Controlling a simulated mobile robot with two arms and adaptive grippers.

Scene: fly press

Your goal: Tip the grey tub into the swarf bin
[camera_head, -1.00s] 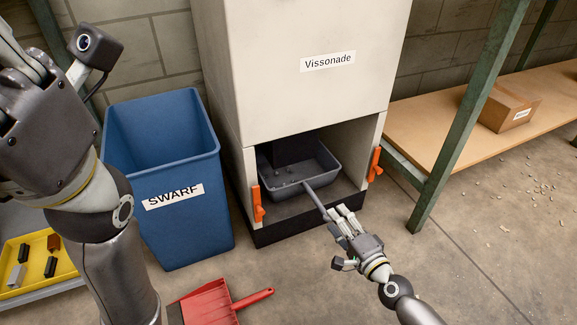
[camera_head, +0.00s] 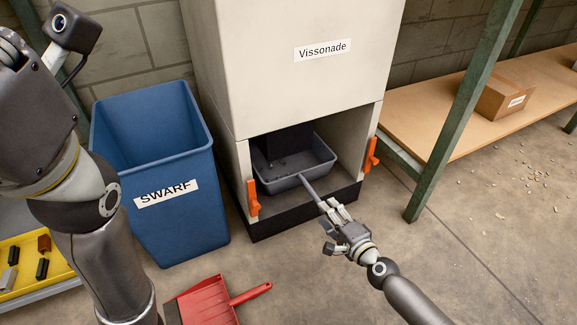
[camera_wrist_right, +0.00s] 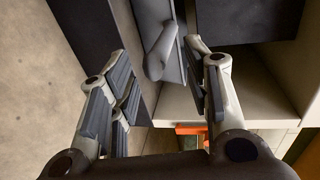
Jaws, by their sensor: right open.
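The grey tub (camera_head: 316,155) sits in the low opening of the press cabinet, with small dark bits inside. Its handle (camera_head: 309,187) points out toward me. My right gripper (camera_head: 332,207) is open at the handle's outer end. In the right wrist view the handle (camera_wrist_right: 161,52) lies ahead, between the spread fingers (camera_wrist_right: 165,75); I see no grip on it. The blue swarf bin (camera_head: 180,225), labelled SWARF, stands upright left of the cabinet. My left gripper (camera_head: 12,45) is partly cut off at the upper left, its fingertips unclear.
Orange latches (camera_head: 252,198) flank the opening, the other (camera_head: 371,155) on the right. A red dustpan (camera_head: 206,302) lies on the floor in front. A yellow tray (camera_head: 27,268) is at lower left. A green post (camera_head: 450,130) and a shelf with a carton (camera_head: 500,97) are right.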

